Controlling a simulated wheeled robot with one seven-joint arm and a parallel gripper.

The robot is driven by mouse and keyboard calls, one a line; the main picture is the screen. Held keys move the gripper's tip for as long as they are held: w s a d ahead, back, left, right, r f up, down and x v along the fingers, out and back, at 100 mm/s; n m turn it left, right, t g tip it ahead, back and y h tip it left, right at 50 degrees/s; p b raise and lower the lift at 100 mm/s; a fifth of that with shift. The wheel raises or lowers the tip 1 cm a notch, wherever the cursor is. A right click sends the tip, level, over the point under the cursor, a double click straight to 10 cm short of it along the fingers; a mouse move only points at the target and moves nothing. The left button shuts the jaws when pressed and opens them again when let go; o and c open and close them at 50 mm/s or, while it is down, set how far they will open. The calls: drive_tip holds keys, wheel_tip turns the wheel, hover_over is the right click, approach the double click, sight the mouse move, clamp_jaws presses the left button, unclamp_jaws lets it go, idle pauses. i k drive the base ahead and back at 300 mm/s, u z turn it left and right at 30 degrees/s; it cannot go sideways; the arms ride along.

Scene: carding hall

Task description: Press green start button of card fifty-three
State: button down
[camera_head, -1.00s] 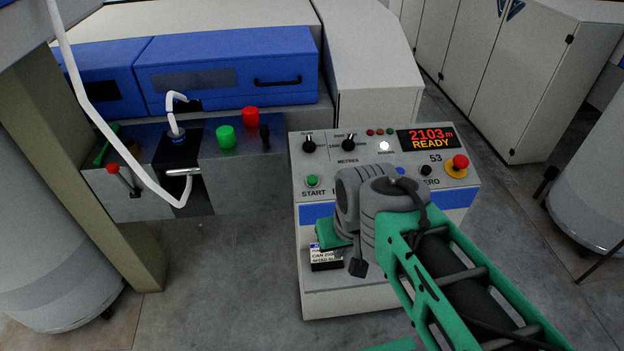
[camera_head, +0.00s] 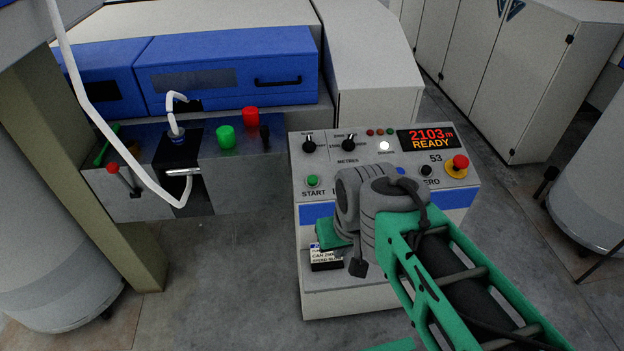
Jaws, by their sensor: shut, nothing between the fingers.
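The control box (camera_head: 350,308) of card fifty-three stands in the middle, with "53" on its sloping top panel. Its green start button (camera_head: 313,181) is at the panel's lower left, above the word START, and is uncovered. The display (camera_head: 428,140) reads 2103 m READY. My green arm comes in from the lower right, and its grey wrist covers the middle of the lower panel, right of the start button. The fingers of my gripper are hidden behind the wrist; I see no contact with the button.
A red stop knob (camera_head: 459,164) and a black knob (camera_head: 426,170) sit right of my wrist. The machine at left has its own green button (camera_head: 225,137) and red button (camera_head: 250,116). Open floor lies left of the box.

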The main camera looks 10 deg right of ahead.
sight(312, 179)
drive_tip(key=u, duration=0.55)
drive_tip(key=k, duration=1.3)
drive_tip(key=u, duration=1.1)
drive_tip(key=i, duration=1.15)
drive_tip(key=z, duration=0.6)
drive_tip(key=i, duration=0.65)
drive_tip(key=z, duration=0.65)
